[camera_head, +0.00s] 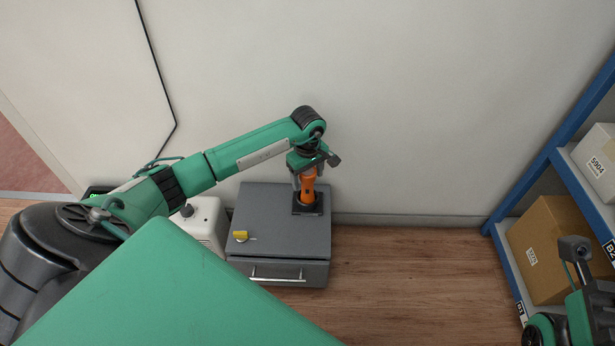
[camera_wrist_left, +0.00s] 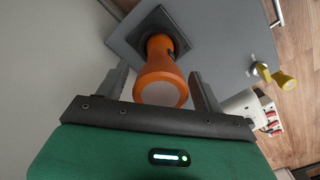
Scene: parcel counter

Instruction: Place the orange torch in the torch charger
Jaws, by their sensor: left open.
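The orange torch (camera_head: 308,187) stands upright in the black square torch charger (camera_head: 308,208) on the grey cabinet's top, at its back right corner. In the left wrist view the torch (camera_wrist_left: 161,70) rises from the charger (camera_wrist_left: 150,27) toward the camera. My left gripper (camera_head: 308,178) is above and around the torch's upper part. In the wrist view the left gripper's fingers (camera_wrist_left: 160,85) are spread on either side of the torch, with gaps between. Part of my right arm shows at the lower right edge; its fingers cannot be made out.
The grey cabinet (camera_head: 270,225) has a drawer handle and a yellow-tagged key (camera_head: 241,236) on top. A white appliance (camera_head: 205,220) stands to its left. A blue shelf (camera_head: 548,160) with boxes (camera_head: 552,245) is at right. The wall is close behind; the floor between is clear.

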